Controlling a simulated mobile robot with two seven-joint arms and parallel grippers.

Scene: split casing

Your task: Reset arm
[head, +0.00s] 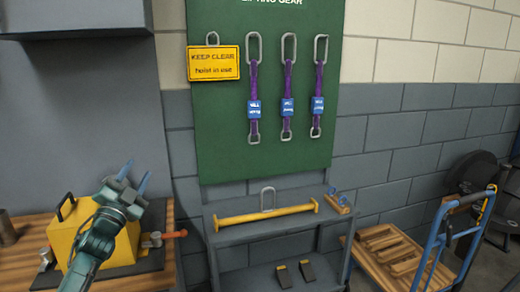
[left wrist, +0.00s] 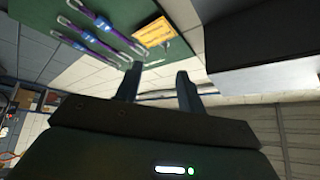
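My left gripper (head: 137,177) is raised in front of the yellow casing (head: 90,235), its fingers pointing up. In the left wrist view its two fingers (left wrist: 158,82) stand apart with nothing between them, so it is open and empty. The yellow casing has a black handle on top and sits on a dark mat (head: 142,264) on the wooden bench; my left arm hides part of it. My right gripper is in neither view.
A green board (head: 215,140) holds a yellow sign (head: 213,64) and several purple slings (head: 288,100). A grey rack (head: 240,236) carries a yellow bar (head: 264,216). A blue trolley (head: 437,235) stands right. A grey cabinet (head: 75,20) overhangs the bench.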

